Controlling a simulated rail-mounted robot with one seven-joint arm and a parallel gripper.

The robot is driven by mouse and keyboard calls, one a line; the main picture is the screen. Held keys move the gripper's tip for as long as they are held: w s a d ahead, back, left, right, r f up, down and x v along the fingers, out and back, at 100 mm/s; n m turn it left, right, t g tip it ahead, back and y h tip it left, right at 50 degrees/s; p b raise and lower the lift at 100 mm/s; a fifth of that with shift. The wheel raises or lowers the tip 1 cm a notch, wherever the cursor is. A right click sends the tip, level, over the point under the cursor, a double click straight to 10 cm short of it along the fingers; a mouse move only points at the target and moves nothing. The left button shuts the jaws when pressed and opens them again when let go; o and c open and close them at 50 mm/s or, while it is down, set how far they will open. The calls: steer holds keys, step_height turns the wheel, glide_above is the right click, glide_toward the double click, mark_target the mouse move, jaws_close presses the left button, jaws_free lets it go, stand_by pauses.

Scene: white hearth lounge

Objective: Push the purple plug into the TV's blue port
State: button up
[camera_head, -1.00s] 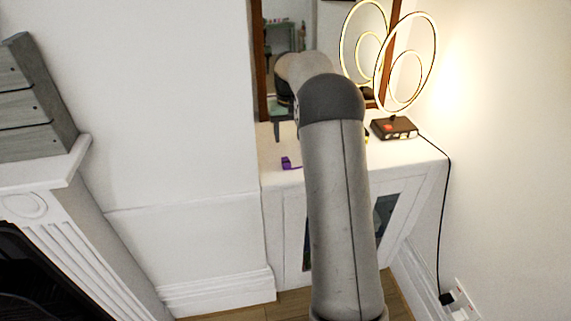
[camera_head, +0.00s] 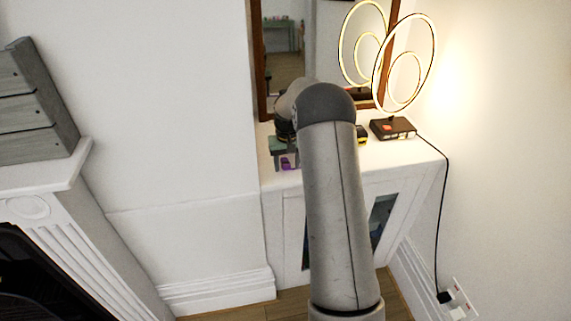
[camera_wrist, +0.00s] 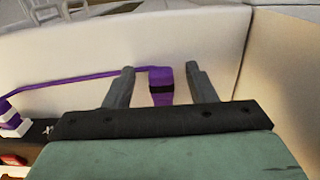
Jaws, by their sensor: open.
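The purple plug (camera_wrist: 160,76) with a dark band stands out against the white cabinet top in the wrist view, between the two fingers of my gripper (camera_wrist: 160,82). The fingers are open, with a gap on each side of the plug. A purple cable (camera_wrist: 90,76) runs left from the plug. In the head view the purple plug (camera_head: 287,163) is near the front left of the cabinet top, and my gripper (camera_head: 284,163) is right at it. I cannot make out the TV or a blue port in either view.
The white cabinet (camera_head: 380,170) carries a ring lamp (camera_head: 405,62) on a dark base at its right. A mirror (camera_head: 290,50) stands behind it. A purple-and-white item (camera_wrist: 12,122) shows at the wrist view's left edge.

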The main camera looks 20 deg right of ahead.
steer(key=c, duration=1.1)
steer(key=shift+o, duration=0.2)
